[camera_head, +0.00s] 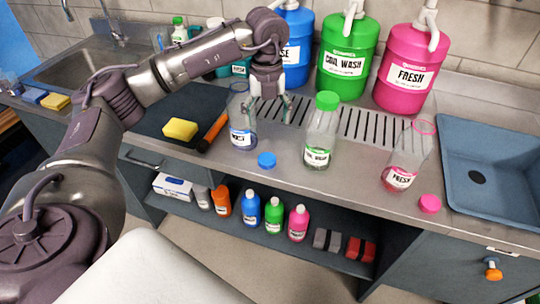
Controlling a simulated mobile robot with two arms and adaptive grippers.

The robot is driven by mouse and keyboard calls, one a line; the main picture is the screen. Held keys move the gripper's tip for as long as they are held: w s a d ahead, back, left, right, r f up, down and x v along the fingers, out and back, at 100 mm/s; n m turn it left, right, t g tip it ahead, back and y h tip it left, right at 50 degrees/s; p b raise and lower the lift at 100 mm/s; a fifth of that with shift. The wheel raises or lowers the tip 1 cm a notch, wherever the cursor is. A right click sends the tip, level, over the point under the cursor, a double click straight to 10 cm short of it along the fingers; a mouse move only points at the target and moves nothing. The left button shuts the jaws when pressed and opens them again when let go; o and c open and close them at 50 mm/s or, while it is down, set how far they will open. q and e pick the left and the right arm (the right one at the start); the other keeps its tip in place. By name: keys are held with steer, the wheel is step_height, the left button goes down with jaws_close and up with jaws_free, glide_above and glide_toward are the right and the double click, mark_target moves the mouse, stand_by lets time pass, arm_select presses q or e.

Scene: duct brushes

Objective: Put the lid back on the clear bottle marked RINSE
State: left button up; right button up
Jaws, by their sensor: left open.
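The clear bottle with a blue-edged label (243,138), which I take as RINSE though the print is small, stands upright and uncapped on the steel counter. A blue lid (266,160) lies on the counter just in front and to the right of it. My left gripper (269,112) points down with its fingers apart and nothing between them. It is above the counter, just right of the bottle's upper part and behind the lid in the picture; whether a finger touches the bottle I cannot tell. My right gripper is not in view.
A green-capped clear bottle (320,130) stands close on the right. An open FRESH bottle (408,155) and pink lid (430,203) are farther right. Large blue, green (347,55) and pink jugs line the back. A yellow sponge (180,129) and orange-black brush (213,132) lie left.

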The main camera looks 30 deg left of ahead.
arm_select(q)
steer(key=p, duration=0.1)
glide_above(267, 159)
step_height(267, 159, down, 8)
steer(key=shift+r, duration=0.2)
steer(key=shift+w+d+f, duration=0.1)
steer(key=shift+f, duration=0.6)
steer(key=shift+f+p, duration=0.4)
steer(key=shift+p, duration=0.1)
step_height(267, 159, down, 4)
steer(key=shift+f+p, duration=0.1)
steer(key=shift+p, duration=0.4)
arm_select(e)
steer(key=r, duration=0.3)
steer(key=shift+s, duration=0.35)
